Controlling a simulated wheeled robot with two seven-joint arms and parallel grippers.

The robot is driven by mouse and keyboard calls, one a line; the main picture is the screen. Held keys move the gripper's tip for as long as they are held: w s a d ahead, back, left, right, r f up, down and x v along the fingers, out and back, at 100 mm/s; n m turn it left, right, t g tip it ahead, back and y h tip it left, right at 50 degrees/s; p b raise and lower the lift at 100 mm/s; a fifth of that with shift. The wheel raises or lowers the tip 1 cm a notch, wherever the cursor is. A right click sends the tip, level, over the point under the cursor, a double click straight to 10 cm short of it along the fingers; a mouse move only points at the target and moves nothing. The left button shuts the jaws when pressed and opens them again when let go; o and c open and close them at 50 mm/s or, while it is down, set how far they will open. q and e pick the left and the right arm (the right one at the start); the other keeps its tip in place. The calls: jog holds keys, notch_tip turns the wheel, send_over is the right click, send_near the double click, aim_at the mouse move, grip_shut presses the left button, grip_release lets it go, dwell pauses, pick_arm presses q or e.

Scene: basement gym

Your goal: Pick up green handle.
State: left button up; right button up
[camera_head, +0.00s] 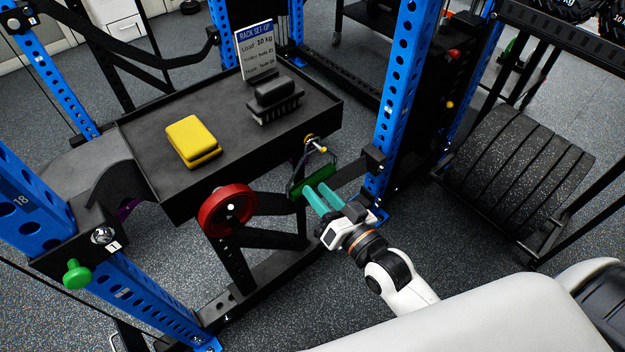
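The dark green handle (314,176) hangs by a thin strap below a yellow-tipped peg (321,149) at the tray's right side. My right gripper (317,190) has two teal fingers with a gap between them, so it is open. Its fingertips point up and left at the handle and overlap its lower edge in the picture. I cannot tell whether they touch it or reach around it. My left gripper is out of view.
A black tray table (240,146) holds a yellow block (192,140), a black brush (276,100) and a sign (255,50). A red disc (227,209) sits left of the handle. A blue rack post (401,90) stands close on the right. A green knob (77,272) is far left.

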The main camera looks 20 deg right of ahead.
aim_at(298, 174)
jog(key=x, duration=0.3)
jog(key=shift+w+a, duration=0.1)
jog(key=shift+w, duration=0.2)
jog(key=x, duration=0.5)
jog(key=shift+s+a+r, duration=0.1)
jog(key=shift+s+a, duration=0.05)
jog(key=shift+a, duration=0.15)
jog(key=shift+w, duration=0.25)
grip_shut()
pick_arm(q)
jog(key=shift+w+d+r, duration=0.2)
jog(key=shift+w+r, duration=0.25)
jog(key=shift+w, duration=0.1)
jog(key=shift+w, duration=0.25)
